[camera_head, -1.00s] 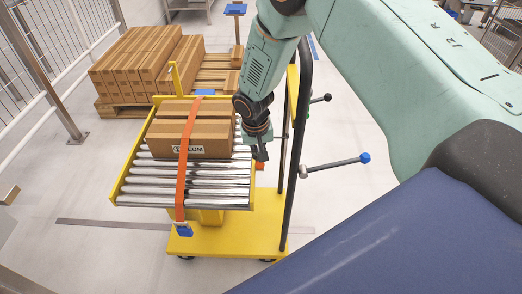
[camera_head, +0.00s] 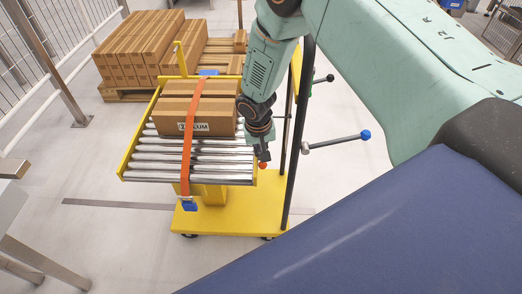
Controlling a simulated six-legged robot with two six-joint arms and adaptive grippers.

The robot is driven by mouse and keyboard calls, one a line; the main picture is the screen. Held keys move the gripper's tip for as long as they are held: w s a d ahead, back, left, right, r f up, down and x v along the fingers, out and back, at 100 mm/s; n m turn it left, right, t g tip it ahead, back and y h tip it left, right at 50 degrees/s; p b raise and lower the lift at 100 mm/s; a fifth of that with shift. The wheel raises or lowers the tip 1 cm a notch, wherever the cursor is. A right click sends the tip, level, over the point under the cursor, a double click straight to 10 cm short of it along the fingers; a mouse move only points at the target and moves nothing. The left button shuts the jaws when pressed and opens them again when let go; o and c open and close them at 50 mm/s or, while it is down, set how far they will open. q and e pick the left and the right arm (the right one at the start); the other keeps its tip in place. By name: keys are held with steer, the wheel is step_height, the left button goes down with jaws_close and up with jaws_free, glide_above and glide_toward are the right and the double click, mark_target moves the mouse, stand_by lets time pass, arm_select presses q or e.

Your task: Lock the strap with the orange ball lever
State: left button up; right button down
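The orange strap (camera_head: 189,140) runs over a cardboard box (camera_head: 190,98) on the roller top of a yellow cart. A blue end piece (camera_head: 189,204) hangs at the strap's near end. The orange ball (camera_head: 263,165) of the lever shows at the right front corner of the rollers; its rod is mostly hidden. My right gripper (camera_head: 261,152) points down just above the orange ball, at the right side of the rollers. Its fingers are small and dark; I cannot tell whether they are open or touch the ball. My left gripper is out of view.
A lever with a blue ball (camera_head: 365,134) sticks out right of the cart's black upright post (camera_head: 297,140); a black-knobbed one (camera_head: 329,78) is above it. Stacked boxes (camera_head: 139,45) stand behind. Grey metal legs are at lower left. Floor left of the cart is clear.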

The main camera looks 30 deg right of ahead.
steer(key=shift+d, duration=0.1)
stand_by(0.5)
steer(key=s+a+r+p, duration=0.3)
steer(key=s+a+r, duration=0.2)
steer(key=r, duration=0.3)
steer(key=shift+s+a, duration=0.2)
steer(key=shift+s, duration=0.45)
steer(key=shift+r, duration=0.15)
